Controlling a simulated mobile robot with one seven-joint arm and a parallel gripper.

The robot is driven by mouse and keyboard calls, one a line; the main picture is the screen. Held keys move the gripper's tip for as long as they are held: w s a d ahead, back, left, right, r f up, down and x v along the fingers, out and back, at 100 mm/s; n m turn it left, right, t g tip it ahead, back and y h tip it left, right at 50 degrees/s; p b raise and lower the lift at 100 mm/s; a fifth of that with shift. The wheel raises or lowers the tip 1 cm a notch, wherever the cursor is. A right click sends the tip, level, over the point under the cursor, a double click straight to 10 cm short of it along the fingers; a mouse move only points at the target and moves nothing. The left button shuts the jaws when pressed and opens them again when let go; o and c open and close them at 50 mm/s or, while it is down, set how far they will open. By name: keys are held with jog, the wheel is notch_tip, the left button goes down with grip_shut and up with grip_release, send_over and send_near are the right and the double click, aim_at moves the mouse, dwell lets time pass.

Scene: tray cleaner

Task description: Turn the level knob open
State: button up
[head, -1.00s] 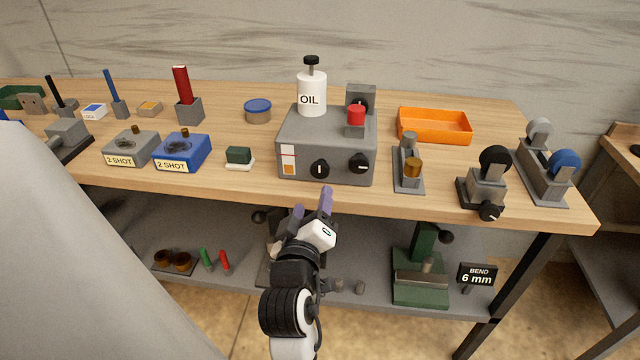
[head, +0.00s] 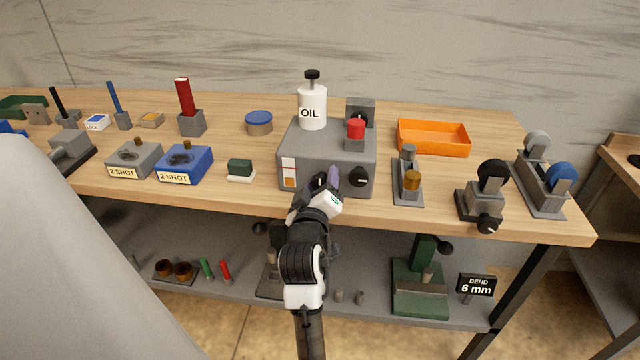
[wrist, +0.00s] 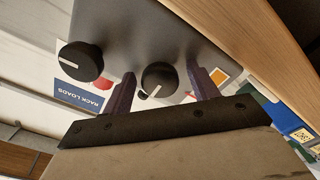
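The grey oil unit (head: 330,147) stands on the bench with two black dial knobs on its front. My gripper (head: 327,179) is at its left knob and hides that knob in the head view. In the wrist view the left knob (wrist: 160,80) sits between my two open purple fingers (wrist: 162,89), with a visible gap on both sides. Its white pointer line lies diagonally there. The right knob (head: 359,177) is free; it also shows in the wrist view (wrist: 80,62). An orange gauge window (head: 289,182) is left of my gripper. No label naming the knobs is readable.
A white OIL bottle (head: 312,108) and a red button (head: 355,128) are on top of the unit. A small roller stand (head: 408,182) is to its right and a green-topped block (head: 240,170) to its left. The bench's front edge runs just below the unit.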

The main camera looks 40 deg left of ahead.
jog(key=c, duration=0.9)
jog(key=shift+c, duration=0.2)
jog(key=shift+m, duration=0.3)
jog(key=m+b, duration=0.2)
jog(key=shift+f+m, duration=0.15)
jog(key=shift+m, duration=0.25)
jog(key=m+b, duration=0.3)
jog(key=m, duration=0.2)
jog(key=m+b, duration=0.2)
jog(key=m, duration=0.2)
jog(key=shift+m, duration=0.4)
jog(key=shift+m+b, duration=1)
jog(key=shift+m, duration=1)
jog(key=shift+r, duration=0.2)
